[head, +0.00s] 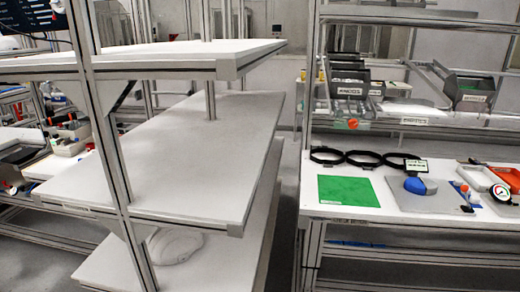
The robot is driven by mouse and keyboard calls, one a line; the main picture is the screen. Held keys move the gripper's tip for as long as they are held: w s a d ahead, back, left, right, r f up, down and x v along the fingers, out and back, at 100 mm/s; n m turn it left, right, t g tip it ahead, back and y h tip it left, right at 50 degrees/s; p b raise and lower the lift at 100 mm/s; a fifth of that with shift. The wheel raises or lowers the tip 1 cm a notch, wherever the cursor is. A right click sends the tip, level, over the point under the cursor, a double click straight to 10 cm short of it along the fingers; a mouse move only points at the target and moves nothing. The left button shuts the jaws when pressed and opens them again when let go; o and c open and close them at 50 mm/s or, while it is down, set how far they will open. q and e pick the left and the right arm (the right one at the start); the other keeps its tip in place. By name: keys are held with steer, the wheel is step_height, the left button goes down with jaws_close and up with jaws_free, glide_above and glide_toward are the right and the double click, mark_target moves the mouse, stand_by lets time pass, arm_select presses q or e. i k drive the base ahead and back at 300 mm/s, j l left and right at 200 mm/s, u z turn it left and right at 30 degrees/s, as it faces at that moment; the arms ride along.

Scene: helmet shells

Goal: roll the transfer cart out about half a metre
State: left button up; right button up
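A tall open rack with three white shelves and grey aluminium posts, which looks like the transfer cart (190,150), fills the left and middle of the head view. It stands close in front of me, and its front post crosses the shelves. Its top and middle shelves look bare. A white helmet shell (174,246) lies on the bottom shelf, partly hidden by the front post. The cart's wheels and any handle are out of view. Neither of my grippers is in view.
A workbench (395,215) stands to the right, with a green mat (347,190), black rings (362,158) and a blue item (415,185). A narrow floor gap separates it from the rack. Another cluttered bench (60,160) is behind the rack at left.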

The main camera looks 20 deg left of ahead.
mark_target(209, 164)
steer(key=u, duration=1.65)
